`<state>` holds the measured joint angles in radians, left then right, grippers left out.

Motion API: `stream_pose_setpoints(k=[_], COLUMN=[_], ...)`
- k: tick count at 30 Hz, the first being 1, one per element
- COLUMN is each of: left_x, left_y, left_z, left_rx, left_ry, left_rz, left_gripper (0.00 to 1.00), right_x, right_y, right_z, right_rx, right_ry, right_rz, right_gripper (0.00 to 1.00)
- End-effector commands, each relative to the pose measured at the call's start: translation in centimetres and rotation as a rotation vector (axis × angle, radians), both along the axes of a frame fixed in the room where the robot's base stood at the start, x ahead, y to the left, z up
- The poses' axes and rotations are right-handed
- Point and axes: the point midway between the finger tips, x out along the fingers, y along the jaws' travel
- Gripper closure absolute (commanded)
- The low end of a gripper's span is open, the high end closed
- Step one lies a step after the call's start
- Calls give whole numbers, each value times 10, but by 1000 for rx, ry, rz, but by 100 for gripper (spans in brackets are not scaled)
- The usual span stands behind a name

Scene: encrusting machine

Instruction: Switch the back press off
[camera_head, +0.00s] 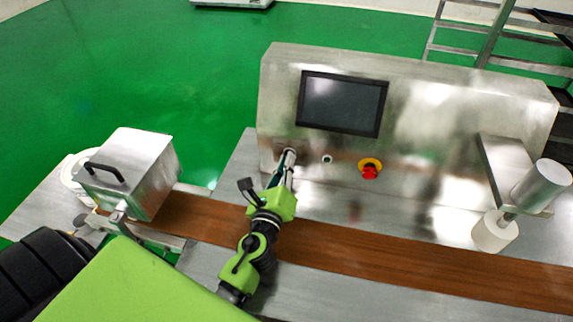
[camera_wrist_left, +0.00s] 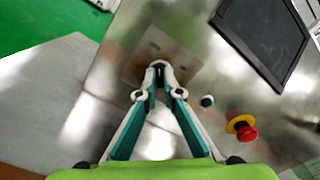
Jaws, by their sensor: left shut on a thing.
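My left gripper (camera_head: 288,157) reaches across the brown belt to the front of the steel control cabinet (camera_head: 420,115). Its fingertips are closed together at a square plate (camera_wrist_left: 185,68) left of and below the dark screen (camera_head: 342,103). In the left wrist view the left gripper (camera_wrist_left: 159,66) is shut on a small switch at this plate; the fingertips hide nearly all of the switch, so its setting cannot be told. My right gripper is not in view.
A small round button (camera_head: 327,159) and a red emergency stop on a yellow ring (camera_head: 370,169) sit right of the gripper. The brown belt (camera_head: 400,258) runs below. A steel box with a black handle (camera_head: 150,175) stands left; a white roller (camera_head: 494,232) stands right.

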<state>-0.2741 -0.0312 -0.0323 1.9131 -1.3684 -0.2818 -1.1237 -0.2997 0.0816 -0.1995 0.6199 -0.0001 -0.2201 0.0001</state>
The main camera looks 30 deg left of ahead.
Motion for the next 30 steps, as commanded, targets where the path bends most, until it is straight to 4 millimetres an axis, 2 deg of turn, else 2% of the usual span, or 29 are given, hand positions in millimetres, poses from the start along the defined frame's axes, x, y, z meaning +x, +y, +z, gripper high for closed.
stream_pose_setpoints(k=[9,23,24,26,30], left_x=[0,0,0,0,0], left_y=[0,0,0,0,0], left_z=[0,0,0,0,0], left_rx=[-90,-102,-102,-102,-101], left_ry=[-23,-26,-26,-26,-25], left_rz=[1,1,1,1,1], left_gripper=[100,100,88,76,76], right_x=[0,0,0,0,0], right_y=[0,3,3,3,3], right_z=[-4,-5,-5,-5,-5], right_rx=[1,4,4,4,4], right_ry=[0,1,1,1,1], right_rz=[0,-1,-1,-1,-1], right_gripper=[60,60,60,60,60])
